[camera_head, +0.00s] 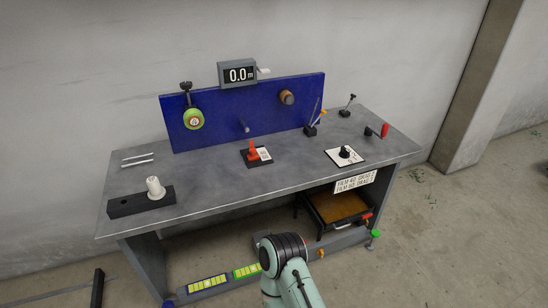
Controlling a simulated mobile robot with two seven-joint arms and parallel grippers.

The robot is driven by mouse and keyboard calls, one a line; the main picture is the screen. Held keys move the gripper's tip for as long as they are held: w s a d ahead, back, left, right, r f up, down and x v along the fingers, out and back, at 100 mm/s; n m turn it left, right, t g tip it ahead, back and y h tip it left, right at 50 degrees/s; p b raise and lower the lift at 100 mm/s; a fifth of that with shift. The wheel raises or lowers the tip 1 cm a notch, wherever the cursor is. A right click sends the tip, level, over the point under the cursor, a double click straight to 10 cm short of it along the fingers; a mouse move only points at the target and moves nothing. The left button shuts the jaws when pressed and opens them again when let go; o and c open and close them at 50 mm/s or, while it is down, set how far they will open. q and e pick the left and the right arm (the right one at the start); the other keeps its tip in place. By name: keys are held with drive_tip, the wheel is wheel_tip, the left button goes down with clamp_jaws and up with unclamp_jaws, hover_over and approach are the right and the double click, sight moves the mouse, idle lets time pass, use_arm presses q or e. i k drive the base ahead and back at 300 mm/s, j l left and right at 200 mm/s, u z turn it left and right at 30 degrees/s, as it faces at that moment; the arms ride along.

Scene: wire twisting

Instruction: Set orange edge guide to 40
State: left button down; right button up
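An orange piece that looks like the edge guide (253,153) stands upright on a small dark base near the middle of the grey workbench. A small white printed plate (264,153) sits against its right side; its marks are too small to read, so I cannot tell the setting. A pale green and black arm link of mine shows at the bottom, in front of the bench. Neither gripper's fingers are in view, and nothing touches the orange piece.
A dial (345,153), a red-handled crank (384,131) and a lever (311,129) stand to the right. A white spool (155,188) is at left. The bench top (215,178) is clear between.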

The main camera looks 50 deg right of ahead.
sight(252, 155)
drive_tip(key=z, duration=1.4)
